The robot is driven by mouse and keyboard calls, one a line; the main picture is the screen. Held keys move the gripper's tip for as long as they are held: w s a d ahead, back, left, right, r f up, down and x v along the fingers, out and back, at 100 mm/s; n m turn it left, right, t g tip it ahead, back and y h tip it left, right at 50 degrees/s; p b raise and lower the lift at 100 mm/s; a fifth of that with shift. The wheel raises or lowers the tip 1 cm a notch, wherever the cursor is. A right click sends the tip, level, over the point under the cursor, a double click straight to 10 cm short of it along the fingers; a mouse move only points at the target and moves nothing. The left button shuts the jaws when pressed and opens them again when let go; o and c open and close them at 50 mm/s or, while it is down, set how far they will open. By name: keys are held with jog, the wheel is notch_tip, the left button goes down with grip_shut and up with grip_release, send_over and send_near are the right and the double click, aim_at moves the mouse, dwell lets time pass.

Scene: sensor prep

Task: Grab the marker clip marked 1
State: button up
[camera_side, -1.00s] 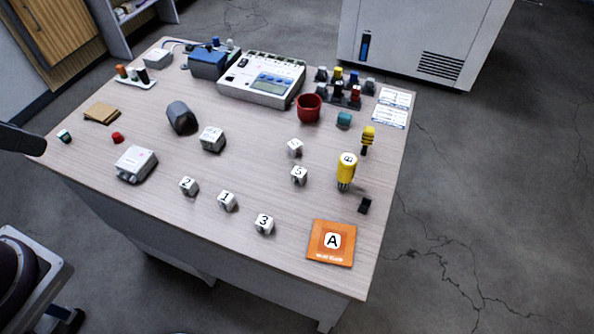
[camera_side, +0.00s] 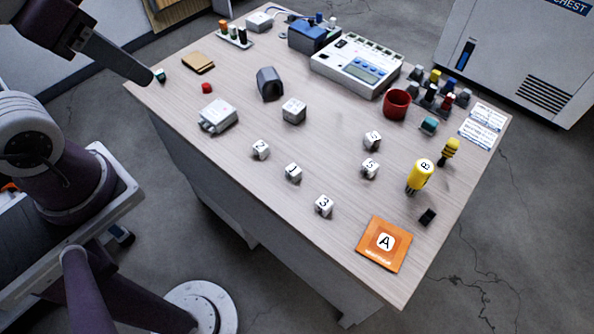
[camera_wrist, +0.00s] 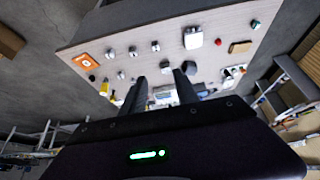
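The marker clip marked 1 (camera_side: 293,172) is a small white block with a black numeral on top. It stands near the table's front edge, between the white block marked 2 (camera_side: 261,149) and the one marked 3 (camera_side: 324,205). In the wrist view a row of small white blocks shows, the middle one (camera_wrist: 132,51) probably this clip; its numeral is too small to read. My gripper (camera_wrist: 160,80) has its two dark fingers apart, with nothing held between them. It is well away from the clip. In the side view my dark arm reaches in at the upper left.
An orange mat marked A (camera_side: 371,258) lies at the front right corner. A yellow cylinder marked B (camera_side: 419,176), a red cup (camera_side: 397,104) and a grey device (camera_side: 340,70) stand behind. A white box (camera_side: 218,116) is left. Bare tabletop surrounds the numbered blocks.

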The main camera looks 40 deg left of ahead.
jog(key=shift+o, duration=0.2)
dwell(0.3)
jog(key=shift+o, duration=1.2)
